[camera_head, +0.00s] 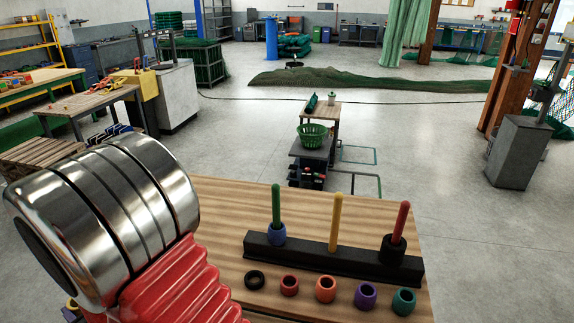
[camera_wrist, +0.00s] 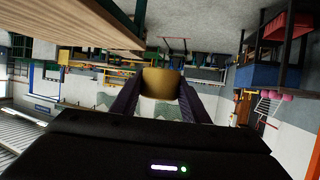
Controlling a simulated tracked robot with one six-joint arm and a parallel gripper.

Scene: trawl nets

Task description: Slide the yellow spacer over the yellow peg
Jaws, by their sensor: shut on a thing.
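In the head view the yellow peg (camera_head: 335,222) stands upright and bare in the middle of the black rack (camera_head: 320,259), between a green peg (camera_head: 276,205) and a red peg (camera_head: 402,219). My gripper (camera_wrist: 161,84) shows only in the wrist view. Its two dark fingers are shut on the yellow spacer (camera_wrist: 163,82), which is held clear of any surface there. Its far side is hidden. In the head view the gripper and the spacer are out of sight, and my silver and red arm covers the left foreground.
A blue spacer (camera_head: 277,234) sits on the green peg and a black spacer (camera_head: 393,249) on the red one. Several loose spacers, including an orange one (camera_head: 325,289) and a purple one (camera_head: 365,296), lie in front of the rack on the wooden table (camera_head: 225,190).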

